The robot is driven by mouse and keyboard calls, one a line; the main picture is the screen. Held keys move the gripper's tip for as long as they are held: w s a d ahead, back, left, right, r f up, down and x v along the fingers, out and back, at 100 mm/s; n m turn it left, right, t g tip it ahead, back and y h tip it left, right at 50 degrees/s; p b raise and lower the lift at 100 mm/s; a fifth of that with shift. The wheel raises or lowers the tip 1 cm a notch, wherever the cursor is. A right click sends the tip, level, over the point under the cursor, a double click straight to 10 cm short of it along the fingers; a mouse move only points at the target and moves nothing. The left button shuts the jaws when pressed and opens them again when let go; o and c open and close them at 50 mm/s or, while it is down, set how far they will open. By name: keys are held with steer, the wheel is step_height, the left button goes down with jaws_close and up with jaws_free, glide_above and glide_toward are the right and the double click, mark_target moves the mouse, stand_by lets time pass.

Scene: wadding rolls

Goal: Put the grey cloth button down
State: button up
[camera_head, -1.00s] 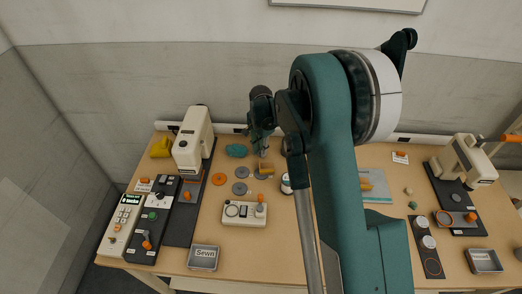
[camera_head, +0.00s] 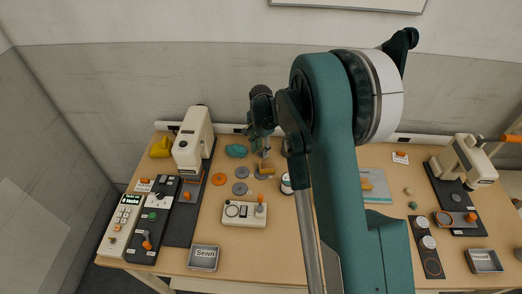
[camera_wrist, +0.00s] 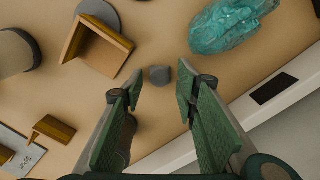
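A small dark grey rounded piece, which looks like the grey cloth button (camera_wrist: 160,75), shows in the wrist view just beyond my fingertips, in line with the gap between them. Neither finger touches it. It appears to rest on the bare tabletop, though its exact height is hard to judge. My gripper (camera_wrist: 160,88) is open, with a wide gap between its green fingers. In the head view my gripper (camera_head: 266,154) hangs over the back of the table, and I cannot make out the button there.
A wooden angled block (camera_wrist: 97,46) and a crumpled teal bundle (camera_wrist: 228,24) lie on either side of the button. Flat grey discs (camera_head: 240,188) and an orange disc (camera_head: 219,179) lie left of my gripper. A white rail (camera_wrist: 262,103) runs along the back edge.

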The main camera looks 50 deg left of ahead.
mark_target(261, 152)
step_height(261, 152, up, 12)
steer(key=shift+f, duration=0.15)
stand_by(0.4)
stand_by(0.5)
stand_by(0.4)
